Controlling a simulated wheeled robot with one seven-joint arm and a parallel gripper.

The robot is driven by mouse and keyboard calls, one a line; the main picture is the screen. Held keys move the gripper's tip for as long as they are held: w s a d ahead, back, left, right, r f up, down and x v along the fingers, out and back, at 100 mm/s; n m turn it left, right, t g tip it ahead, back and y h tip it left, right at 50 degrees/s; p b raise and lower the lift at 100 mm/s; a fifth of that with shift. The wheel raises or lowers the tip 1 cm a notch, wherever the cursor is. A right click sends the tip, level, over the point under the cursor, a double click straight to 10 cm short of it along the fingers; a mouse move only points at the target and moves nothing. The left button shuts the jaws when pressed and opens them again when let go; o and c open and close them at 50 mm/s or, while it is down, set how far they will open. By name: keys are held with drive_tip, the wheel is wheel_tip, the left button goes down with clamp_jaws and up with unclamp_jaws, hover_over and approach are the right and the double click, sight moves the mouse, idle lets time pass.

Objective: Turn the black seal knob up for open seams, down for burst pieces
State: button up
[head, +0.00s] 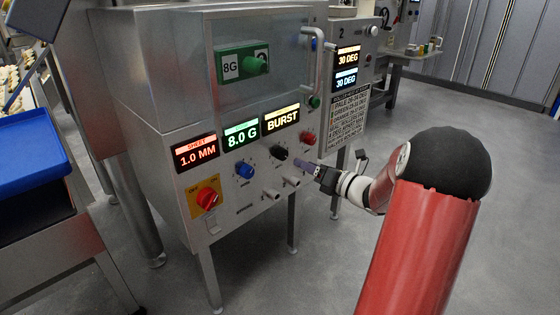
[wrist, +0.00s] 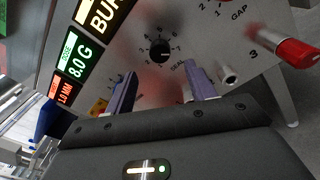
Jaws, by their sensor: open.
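The black seal knob (head: 279,152) sits on the sloping metal panel below the lit display reading BURST (head: 282,118). In the wrist view the knob (wrist: 160,49) is ringed by numbers, with the word SEAL beside it. My gripper (head: 304,166) is in front of the panel, just right of the knob in the head view. In the wrist view my gripper (wrist: 160,72) has its two purple fingers apart, with the knob beyond and between their tips. The fingers appear clear of the knob. I cannot read its exact setting.
A red knob (head: 308,138) sits to the right and a blue knob (head: 244,171) to the left. Short metal stubs (head: 292,181) stick out below. A red rotary switch (head: 207,198) is lower left. Other displays read 1.0 MM (head: 196,153) and 8.0 G (head: 241,134).

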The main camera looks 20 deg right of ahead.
sight(285, 155)
drive_tip(key=x, duration=0.7)
drive_tip(key=shift+w+a, duration=0.15)
drive_tip(key=shift+w, duration=0.1)
drive_tip(key=c, duration=1)
drive_tip(key=shift+n+b, duration=0.3)
drive_tip(key=shift+b, duration=0.1)
